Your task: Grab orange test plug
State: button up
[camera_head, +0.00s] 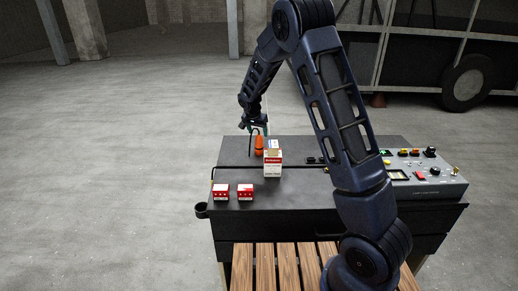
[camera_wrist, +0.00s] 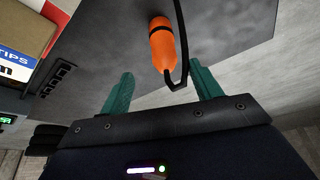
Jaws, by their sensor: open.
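My gripper (camera_head: 254,131) is close beside the plug in the head view. In the wrist view my gripper (camera_wrist: 163,86) has its two green fingers spread wide, with nothing held between them. The plug lies ahead of the gap between the fingertips. I cannot tell the exact distance.
A red and white carton (camera_head: 273,170) stands right beside the plug. A grey control panel (camera_head: 425,175) with buttons is on the right. A wooden slatted surface (camera_head: 275,268) is in front.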

aim_at(260, 143)
jog(key=x, duration=0.4)
jog(key=shift+w+d+f, duration=0.1)
jog(key=shift+f, duration=0.15)
jog(key=shift+w+a+x, duration=0.1)
jog(key=shift+a+x, duration=0.05)
jog(key=shift+x, duration=1.2)
jog(key=shift+w+a+x, duration=0.1)
jog(key=shift+x, duration=1.25)
jog(key=shift+c, duration=0.4)
jog(key=shift+r, duration=0.1)
jog(key=c, duration=1.1)
